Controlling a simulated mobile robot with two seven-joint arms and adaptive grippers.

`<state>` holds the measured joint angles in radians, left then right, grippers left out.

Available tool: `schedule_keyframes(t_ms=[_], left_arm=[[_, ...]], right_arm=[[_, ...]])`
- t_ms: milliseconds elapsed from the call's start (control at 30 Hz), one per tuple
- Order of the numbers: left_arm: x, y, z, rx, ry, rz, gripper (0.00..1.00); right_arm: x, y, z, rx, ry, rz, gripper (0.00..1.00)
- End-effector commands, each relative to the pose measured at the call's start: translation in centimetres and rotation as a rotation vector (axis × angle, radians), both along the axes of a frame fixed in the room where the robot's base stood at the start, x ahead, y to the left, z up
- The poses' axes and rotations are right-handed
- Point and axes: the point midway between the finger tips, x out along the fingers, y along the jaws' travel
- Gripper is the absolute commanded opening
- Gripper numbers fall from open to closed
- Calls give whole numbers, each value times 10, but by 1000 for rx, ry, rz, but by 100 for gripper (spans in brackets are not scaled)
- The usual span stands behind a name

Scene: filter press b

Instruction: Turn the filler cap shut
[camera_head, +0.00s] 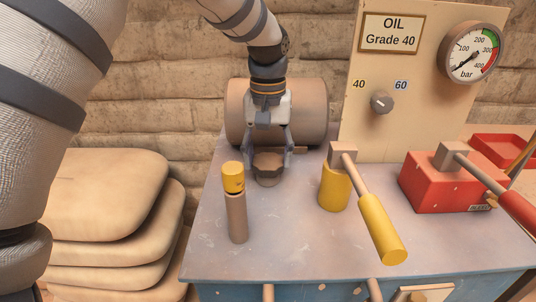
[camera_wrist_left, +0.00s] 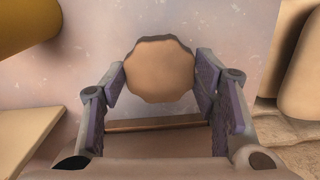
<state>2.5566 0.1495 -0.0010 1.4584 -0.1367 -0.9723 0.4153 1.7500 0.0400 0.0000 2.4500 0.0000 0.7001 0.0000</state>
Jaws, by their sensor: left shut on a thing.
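The filler cap (camera_head: 268,161) is a brown, scalloped round cap on a short neck at the back left of the blue-grey table, in front of a brown horizontal drum. My left gripper (camera_head: 268,158) comes down from above with its fingers on either side of the cap, shut on it. In the left wrist view the cap (camera_wrist_left: 160,70) shows as a tan scalloped disc between the two finger pads of the gripper (camera_wrist_left: 160,88). The cap's underside and thread are hidden. My right gripper does not show.
The brown drum (camera_head: 305,110) lies behind the cap. A yellow-topped brown bottle (camera_head: 237,215) stands front left. A yellow-handled lever (camera_head: 380,225) and a red block (camera_head: 430,185) with a lever stand to the right. A panel (camera_head: 360,130) carries a knob (camera_head: 382,102) and gauge (camera_head: 473,52).

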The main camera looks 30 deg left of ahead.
Motion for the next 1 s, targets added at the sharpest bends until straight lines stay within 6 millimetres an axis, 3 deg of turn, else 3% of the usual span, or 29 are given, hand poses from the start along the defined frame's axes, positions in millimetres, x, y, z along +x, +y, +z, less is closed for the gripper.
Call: schedule_keyframes(t_ms=[633,667,733,1000], left_arm=[[-1,0,-2,-2,6,-48,27],[-1,0,-2,-2,6,-48,57],[-1,0,-2,-2,6,-48,73],[0,0,-1,-1,3,-48,75]], right_arm=[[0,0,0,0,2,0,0],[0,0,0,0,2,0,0],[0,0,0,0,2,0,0],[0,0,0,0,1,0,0]])
